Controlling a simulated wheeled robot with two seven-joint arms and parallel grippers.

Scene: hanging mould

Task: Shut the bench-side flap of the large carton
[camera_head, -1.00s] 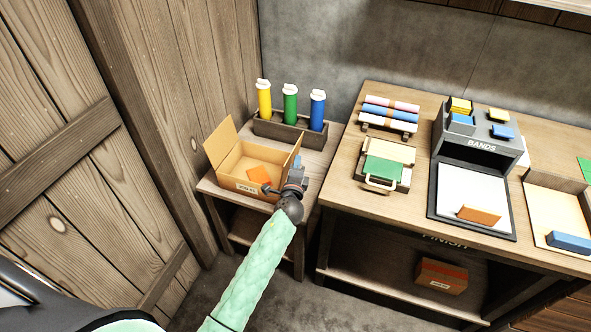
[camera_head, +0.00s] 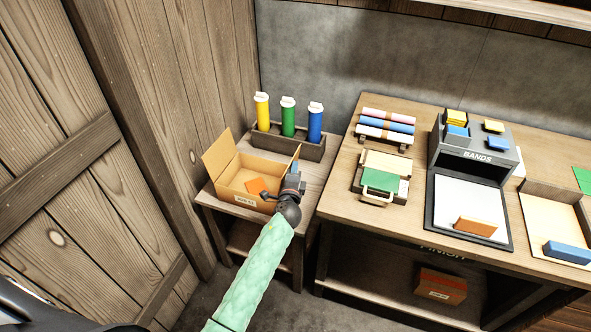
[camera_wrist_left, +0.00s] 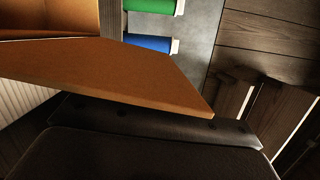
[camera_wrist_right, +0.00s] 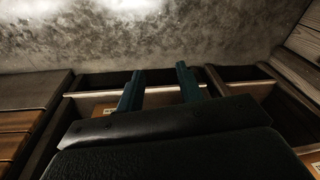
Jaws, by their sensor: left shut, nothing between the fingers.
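The large carton (camera_head: 241,197) stands open on the small side table, with an orange piece (camera_head: 256,186) inside. Its left flap (camera_head: 219,156) stands up and leans outward. Its bench-side flap (camera_head: 297,156) also stands up, partly hidden by my left gripper (camera_head: 285,186). That gripper is shut and empty, at the carton's right front corner, close to the flap. In the left wrist view the flap (camera_wrist_left: 110,75) crosses the picture and hides the fingertips; I cannot tell whether they touch it. My right gripper (camera_wrist_right: 158,88) is open and empty, its two fingers apart.
A rack (camera_head: 309,148) with yellow, green and blue rolls stands behind the carton. The workbench (camera_head: 338,202) is to the right, beyond a narrow gap, with a bands dispenser (camera_head: 470,168) on it. A wooden wall (camera_head: 165,130) closes the left side.

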